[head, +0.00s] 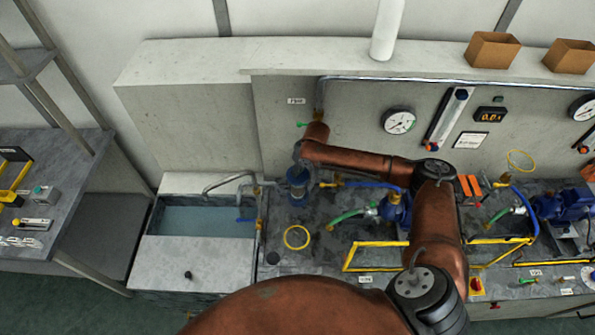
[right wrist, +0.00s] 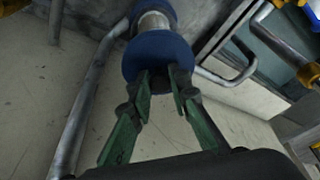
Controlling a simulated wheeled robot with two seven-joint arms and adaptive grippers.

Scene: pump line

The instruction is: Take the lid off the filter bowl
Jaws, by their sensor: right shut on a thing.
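The filter bowl (head: 298,187) is a dark blue upright cylinder right of the water tank in the head view. My right gripper (head: 297,160) is above it there, partly hidden by its own arm. In the right wrist view the bowl's pale metallic body (right wrist: 152,22) shows behind the round blue lid (right wrist: 150,57). My right gripper (right wrist: 162,78) has its green fingers closed at the lid's near side, on what looks like its dark knob. The lid lines up with the bowl; I cannot tell whether there is a gap between them. My left gripper is not in view.
An open water tank (head: 205,222) with a grey pipe (head: 222,184) stands left of the bowl. A yellow ring (head: 296,238) lies on the bench in front. Blue pumps (head: 396,209), hoses and yellow frames (head: 375,244) stand to the right. A gauge panel rises behind.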

